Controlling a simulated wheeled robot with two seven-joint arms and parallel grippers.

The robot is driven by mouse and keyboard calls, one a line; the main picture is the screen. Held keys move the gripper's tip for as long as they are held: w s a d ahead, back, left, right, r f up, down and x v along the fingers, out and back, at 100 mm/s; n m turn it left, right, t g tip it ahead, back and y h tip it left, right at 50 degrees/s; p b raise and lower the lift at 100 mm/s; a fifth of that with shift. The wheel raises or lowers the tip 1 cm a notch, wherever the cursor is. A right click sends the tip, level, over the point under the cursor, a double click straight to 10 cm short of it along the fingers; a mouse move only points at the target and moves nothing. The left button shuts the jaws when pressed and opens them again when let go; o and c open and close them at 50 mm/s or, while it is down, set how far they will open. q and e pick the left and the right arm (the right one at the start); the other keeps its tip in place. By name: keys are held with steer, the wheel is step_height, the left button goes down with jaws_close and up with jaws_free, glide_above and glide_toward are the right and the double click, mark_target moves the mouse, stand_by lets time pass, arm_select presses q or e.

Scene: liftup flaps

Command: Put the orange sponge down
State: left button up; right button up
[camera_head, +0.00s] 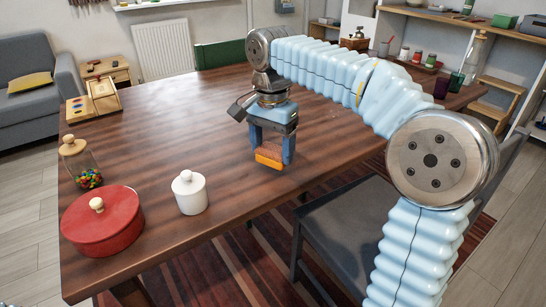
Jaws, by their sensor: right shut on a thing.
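The orange sponge (268,161) is held between the blue fingers of my right gripper (271,155), which points down over the wooden table (190,103). The sponge shows an orange front edge and a browner upper face. It is near the table's front edge, to the right of the white jar. I cannot tell whether its underside touches the table. My right arm reaches in from the lower right. My left gripper is not in view.
A red lidded pot (103,224), a white lidded jar (190,194) and a glass candy jar (80,163) stand at the table's left. A dark chair (345,235) stands at the front. The table's middle is clear.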

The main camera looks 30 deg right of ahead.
mark_target(273, 151)
steer(key=shift+d+f, duration=0.1)
steer(key=shift+f, duration=1.25)
steer(key=shift+f, duration=0.15)
steer(key=o, duration=0.9)
steer(key=shift+o, duration=0.2)
step_height(273, 151, up, 12)
steer(key=p, duration=0.2)
steer(key=shift+p, duration=0.3)
steer(key=shift+s, duration=0.1)
